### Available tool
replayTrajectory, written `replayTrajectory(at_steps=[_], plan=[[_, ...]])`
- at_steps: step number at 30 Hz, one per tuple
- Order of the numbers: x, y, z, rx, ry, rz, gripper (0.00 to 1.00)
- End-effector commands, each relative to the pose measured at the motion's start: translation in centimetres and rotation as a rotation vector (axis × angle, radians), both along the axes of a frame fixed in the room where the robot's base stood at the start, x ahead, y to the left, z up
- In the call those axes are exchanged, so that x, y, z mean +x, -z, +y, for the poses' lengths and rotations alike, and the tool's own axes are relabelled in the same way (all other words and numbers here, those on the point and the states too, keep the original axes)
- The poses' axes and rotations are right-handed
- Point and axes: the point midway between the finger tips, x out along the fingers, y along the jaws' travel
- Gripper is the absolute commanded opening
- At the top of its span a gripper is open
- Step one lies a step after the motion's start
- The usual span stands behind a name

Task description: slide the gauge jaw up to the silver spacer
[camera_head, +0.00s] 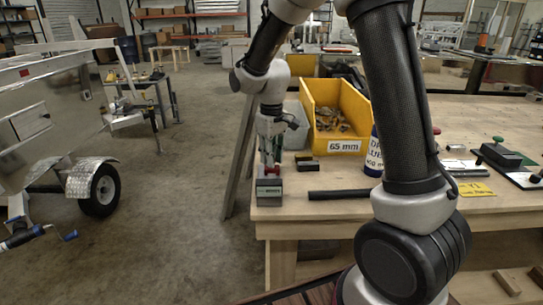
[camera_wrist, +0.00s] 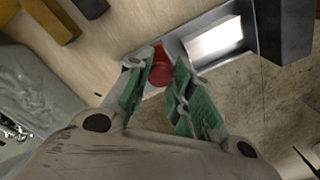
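A red knob (camera_wrist: 160,69), which appears to be on the gauge jaw, lies between my green fingertips. A bright silver block (camera_wrist: 215,41), apparently the spacer, sits beside the knob, with a visible gap. My gripper (camera_head: 269,163) points down over the gauge, fingers around the knob (camera_wrist: 163,70). Whether they press on it cannot be told.
A yellow bin (camera_head: 344,145) marked 65 mm stands behind, with a dark bottle (camera_head: 374,158) at its right. A black bar (camera_head: 340,194) lies right of the gauge. A small black and yellow block (camera_head: 307,163) lies behind. The bench edge is close on the left.

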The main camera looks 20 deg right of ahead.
Motion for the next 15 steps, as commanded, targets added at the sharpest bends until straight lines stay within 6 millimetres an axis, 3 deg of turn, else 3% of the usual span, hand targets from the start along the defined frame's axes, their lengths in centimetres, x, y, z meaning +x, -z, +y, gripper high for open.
replayTrajectory(at_steps=[8,15], plan=[[-0.4,0.0,0.1,0.000,-0.001,0.000,0.00],[-4.1,-0.1,1.4,0.000,-0.002,-0.001,0.00]])
